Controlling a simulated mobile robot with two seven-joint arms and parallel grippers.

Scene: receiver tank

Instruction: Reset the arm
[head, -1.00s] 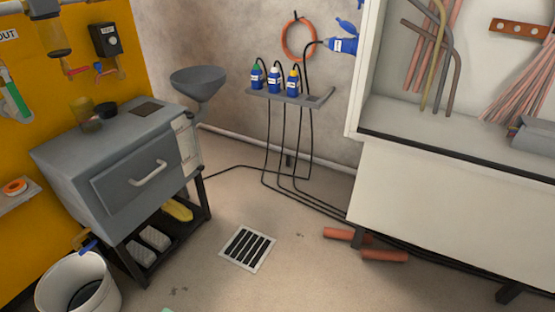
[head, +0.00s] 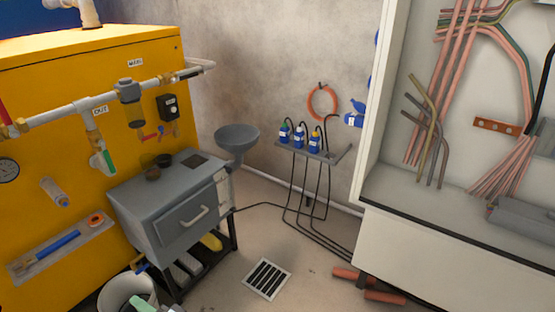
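A small pale green part (head: 143,304) shows at the bottom edge of the head view, in front of the white bucket. It seems to be the tip of my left gripper, but most of it is cut off by the frame. I cannot see its fingers clearly, nor whether it holds anything. My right gripper and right arm are out of view.
A yellow tank (head: 70,120) with pipes and gauges stands left. A grey drawer cabinet (head: 165,215), a white bucket (head: 108,293) and a funnel (head: 237,136) are near it. A white open cabinet (head: 430,250) stands right.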

